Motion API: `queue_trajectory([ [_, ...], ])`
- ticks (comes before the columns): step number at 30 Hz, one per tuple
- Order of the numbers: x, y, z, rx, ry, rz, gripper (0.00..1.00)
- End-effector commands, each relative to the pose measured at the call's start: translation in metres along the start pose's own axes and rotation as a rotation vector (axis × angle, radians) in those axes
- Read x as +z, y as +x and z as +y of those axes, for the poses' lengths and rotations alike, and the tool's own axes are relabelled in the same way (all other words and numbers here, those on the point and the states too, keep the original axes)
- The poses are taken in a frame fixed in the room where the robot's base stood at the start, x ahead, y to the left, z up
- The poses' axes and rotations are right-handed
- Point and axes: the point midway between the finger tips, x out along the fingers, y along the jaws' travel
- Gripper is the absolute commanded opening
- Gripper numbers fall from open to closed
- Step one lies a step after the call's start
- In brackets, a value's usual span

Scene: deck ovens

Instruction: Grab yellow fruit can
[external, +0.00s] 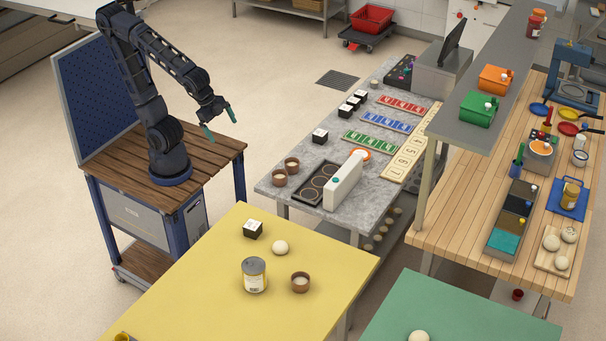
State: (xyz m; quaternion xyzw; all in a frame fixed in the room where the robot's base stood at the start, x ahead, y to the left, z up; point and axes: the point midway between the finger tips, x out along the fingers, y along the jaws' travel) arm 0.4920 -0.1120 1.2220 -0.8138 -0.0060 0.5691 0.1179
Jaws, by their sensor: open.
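A can (254,275) with a grey metal top and a pale label with a yellow band stands upright on the yellow table (190,290). The label is too small to read. My gripper (220,123) hangs in the air beside the brown wooden cart, its two teal fingertips spread apart. It is open and empty, well up and to the left of the can in the picture, and touches nothing that I can see.
Near the can are a brown cup (300,282), a white ball (280,247) and a black-and-white box (253,229). A grey counter (375,190) with coloured trays stands behind. Floor shows between my wooden-topped base and the yellow table.

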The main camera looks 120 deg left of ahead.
Motion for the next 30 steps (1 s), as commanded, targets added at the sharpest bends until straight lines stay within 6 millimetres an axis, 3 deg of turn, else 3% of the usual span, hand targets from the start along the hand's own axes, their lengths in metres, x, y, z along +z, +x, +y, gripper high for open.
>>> queue_trajectory([
  [14, -0.107, 0.075, 0.055, -0.009, 0.22, -0.019, 1.0],
  [30, -0.198, 0.176, 0.153, 0.133, 0.423, 0.016, 1.0],
])
